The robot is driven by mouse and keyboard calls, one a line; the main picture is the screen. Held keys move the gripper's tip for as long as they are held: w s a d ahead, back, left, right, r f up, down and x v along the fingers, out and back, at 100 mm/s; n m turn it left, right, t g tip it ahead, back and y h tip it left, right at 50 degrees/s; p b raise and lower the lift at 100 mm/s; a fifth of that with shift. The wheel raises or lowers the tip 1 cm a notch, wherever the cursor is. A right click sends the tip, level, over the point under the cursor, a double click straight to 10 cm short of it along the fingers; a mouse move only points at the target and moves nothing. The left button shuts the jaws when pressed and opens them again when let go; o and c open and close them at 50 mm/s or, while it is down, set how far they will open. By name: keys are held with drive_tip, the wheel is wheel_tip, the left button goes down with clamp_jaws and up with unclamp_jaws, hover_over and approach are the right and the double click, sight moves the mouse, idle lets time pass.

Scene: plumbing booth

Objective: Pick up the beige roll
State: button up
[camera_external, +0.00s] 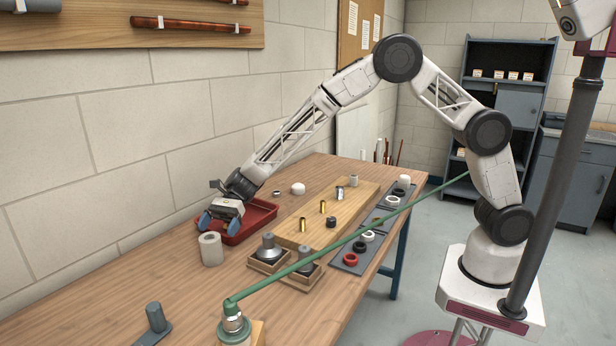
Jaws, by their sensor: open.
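The beige roll (211,250) stands upright on the wooden table, in front of the red tray's near left corner. Its top hole faces up. My gripper (219,225) points down just behind and slightly above the roll in the picture, near the tray's left side. Its two blue-tipped fingers are apart, and I see nothing between them. The exact gap between the fingertips and the roll is hard to judge from this one view.
The red tray (262,213) lies right beside the gripper. A wooden board (345,205) with small fittings and a wooden holder (268,267) with grey fittings stand to the right. Bare tabletop (110,290) lies left of the roll.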

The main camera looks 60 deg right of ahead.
sight(210, 241)
drive_tip(key=shift+x, duration=2.55)
drive_tip(key=c, duration=1)
drive_tip(key=shift+c, duration=0.2)
drive_tip(key=shift+r, duration=5)
